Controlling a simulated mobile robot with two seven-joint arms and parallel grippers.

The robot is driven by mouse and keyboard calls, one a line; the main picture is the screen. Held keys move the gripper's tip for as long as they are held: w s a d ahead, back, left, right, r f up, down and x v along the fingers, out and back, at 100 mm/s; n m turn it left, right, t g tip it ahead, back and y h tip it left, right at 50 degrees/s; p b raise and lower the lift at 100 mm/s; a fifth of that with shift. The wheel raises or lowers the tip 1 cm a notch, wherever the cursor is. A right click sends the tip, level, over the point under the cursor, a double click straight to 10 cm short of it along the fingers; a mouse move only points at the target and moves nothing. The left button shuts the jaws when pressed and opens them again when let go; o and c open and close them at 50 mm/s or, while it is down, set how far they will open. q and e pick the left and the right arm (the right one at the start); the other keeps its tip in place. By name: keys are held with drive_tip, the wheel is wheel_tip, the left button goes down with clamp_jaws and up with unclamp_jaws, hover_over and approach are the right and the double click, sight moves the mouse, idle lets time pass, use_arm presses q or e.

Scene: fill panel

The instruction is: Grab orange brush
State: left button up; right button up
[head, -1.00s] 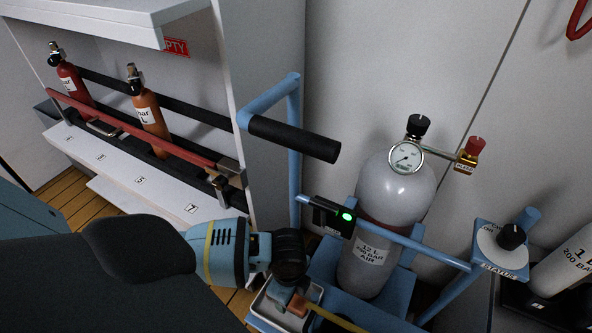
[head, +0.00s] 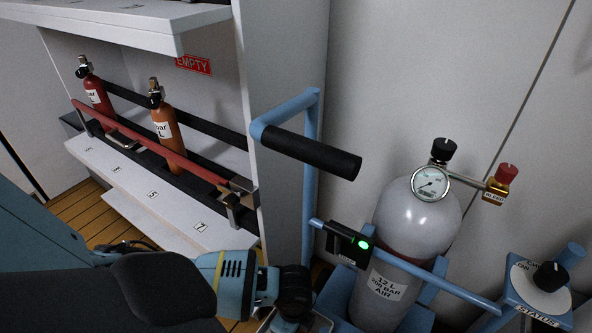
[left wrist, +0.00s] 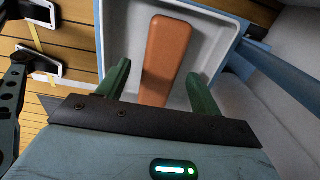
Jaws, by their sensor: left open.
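The orange brush (left wrist: 167,58) shows in the left wrist view as a long orange block lying in a white tray with a blue rim (left wrist: 222,25). My left gripper (left wrist: 158,78) is open, with one green finger on either side of the brush's near end. Gaps show between the fingers and the brush; I cannot tell how deep the fingertips reach. The brush's near end is hidden behind the gripper body. In the head view my left wrist comes in at the bottom, and the brush is not visible there. My right gripper is not in view.
A blue cart frame with a black handle (head: 304,147) stands beside the tray. It carries a grey air cylinder (head: 415,222) with a gauge. A status dial (head: 540,287) is at the right. A shelf with red and orange bottles (head: 165,125) stands at the left.

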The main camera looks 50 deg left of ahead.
use_arm(q)
drive_tip(key=shift+f, duration=0.95)
drive_tip(key=shift+f+b, duration=0.25)
drive_tip(key=shift+b, duration=0.1)
drive_tip(key=shift+r, duration=0.1)
drive_tip(key=shift+c, duration=0.4)
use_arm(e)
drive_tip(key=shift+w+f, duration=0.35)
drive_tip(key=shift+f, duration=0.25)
use_arm(q)
drive_tip(key=c, duration=1)
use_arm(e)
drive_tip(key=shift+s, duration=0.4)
use_arm(q)
drive_tip(key=shift+r, duration=0.1)
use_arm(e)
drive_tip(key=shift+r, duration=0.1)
